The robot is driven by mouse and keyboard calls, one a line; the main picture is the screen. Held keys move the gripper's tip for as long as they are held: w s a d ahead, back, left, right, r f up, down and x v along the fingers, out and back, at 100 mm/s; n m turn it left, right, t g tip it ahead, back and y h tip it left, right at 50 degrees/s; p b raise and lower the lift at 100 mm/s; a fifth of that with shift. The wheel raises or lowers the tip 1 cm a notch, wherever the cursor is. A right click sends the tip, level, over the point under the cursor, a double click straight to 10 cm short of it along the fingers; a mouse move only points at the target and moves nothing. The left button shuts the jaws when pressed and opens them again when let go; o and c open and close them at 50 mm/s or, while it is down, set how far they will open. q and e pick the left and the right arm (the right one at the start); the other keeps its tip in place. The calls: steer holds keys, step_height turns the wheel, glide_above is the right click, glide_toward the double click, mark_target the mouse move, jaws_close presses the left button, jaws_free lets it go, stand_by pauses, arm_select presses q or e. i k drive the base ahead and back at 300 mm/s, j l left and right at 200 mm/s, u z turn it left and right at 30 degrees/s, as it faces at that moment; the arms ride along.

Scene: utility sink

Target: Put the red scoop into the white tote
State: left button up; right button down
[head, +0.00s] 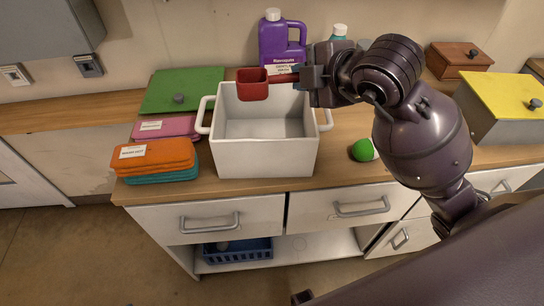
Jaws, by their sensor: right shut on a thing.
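The red scoop (252,84) is held up over the back left part of the white tote's opening. Its cup is at the left and its handle runs right to my right gripper (301,77). My right gripper is shut on the scoop's handle, above the tote's back right corner. The white tote (266,157) stands on the wooden counter with a handle on each side. The part of its inside that shows is empty. My left gripper is not in view.
Orange cloths (152,157) on teal ones, pink cloths (165,127) and a green lid (182,91) lie left of the tote. A purple jug (274,42) stands behind it. A green ball-like object (362,150) and a yellow-lidded box (505,95) are to the right.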

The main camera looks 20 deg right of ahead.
mark_target(271, 125)
steer(key=k+u, duration=0.3)
steer(key=u, duration=0.35)
steer(key=k+l+u, duration=0.1)
steer(key=u, duration=0.15)
steer(key=k+l+u, duration=0.1)
steer(key=l+u, duration=0.2)
steer(key=k+l, duration=0.15)
steer(key=l, duration=0.15)
steer(key=k+l, duration=0.15)
steer(key=l, duration=0.2)
steer(key=i+l, duration=0.3)
steer(key=i, duration=0.05)
